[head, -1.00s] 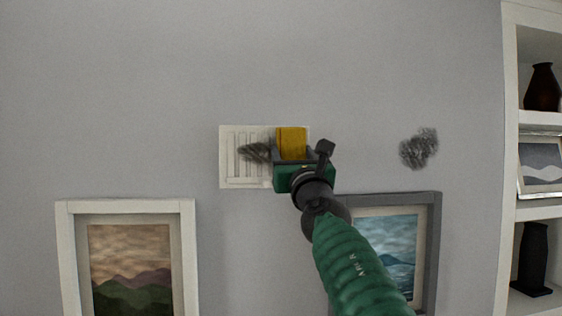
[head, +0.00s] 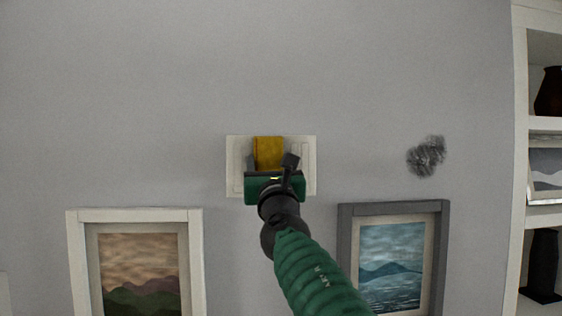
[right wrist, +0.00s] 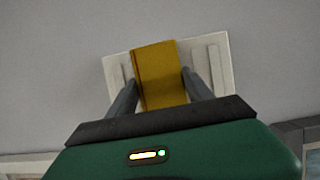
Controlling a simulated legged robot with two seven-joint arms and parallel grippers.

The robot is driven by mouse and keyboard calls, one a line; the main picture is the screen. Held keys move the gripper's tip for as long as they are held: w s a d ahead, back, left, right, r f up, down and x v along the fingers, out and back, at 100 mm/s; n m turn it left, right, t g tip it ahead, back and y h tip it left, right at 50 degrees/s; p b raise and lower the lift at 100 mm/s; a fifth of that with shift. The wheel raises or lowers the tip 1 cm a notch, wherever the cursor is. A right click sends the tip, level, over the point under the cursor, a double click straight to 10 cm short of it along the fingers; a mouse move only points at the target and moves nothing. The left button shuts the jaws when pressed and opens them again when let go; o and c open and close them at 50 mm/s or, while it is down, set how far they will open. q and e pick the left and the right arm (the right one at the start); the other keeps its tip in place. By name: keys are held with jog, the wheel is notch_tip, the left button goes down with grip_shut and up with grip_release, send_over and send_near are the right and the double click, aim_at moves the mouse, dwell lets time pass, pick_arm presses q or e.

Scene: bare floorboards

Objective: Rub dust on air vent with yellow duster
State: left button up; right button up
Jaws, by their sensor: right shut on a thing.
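The white slatted air vent (head: 307,160) is on the grey wall, straight ahead in the head view. My right gripper (head: 268,165) is shut on the yellow duster (head: 268,150), which is in front of the middle of the vent. In the right wrist view the duster (right wrist: 159,75) sits between the two fingers and covers the vent's (right wrist: 217,65) middle slats. I cannot tell whether the duster touches the slats. No dust shows on the visible parts of the vent; what is behind the duster and gripper is hidden. My left gripper is not in view.
A dark dust smudge (head: 426,157) is on the wall right of the vent. A white-framed picture (head: 194,260) hangs lower left and a grey-framed picture (head: 440,255) lower right. White shelves (head: 520,150) with dark vases stand at the right. The wall above is clear.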

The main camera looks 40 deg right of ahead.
jog(key=w+a, duration=0.2)
jog(key=a, duration=0.1)
jog(key=a+p, duration=0.1)
jog(key=shift+w+a+f, duration=0.1)
jog(key=shift+w+a, duration=0.15)
jog(key=shift+w, duration=0.15)
jog(key=shift+s+a+f+b, duration=0.1)
jog(key=shift+s+a+b, duration=0.25)
jog(key=shift+s, duration=0.25)
send_near(244, 158)
notch_tip(244, 158, up, 3)
jog(key=shift+s+f+b, duration=0.2)
jog(key=shift+s+b, duration=0.1)
jog(key=shift+b, duration=0.1)
jog(key=shift+w+f, duration=0.1)
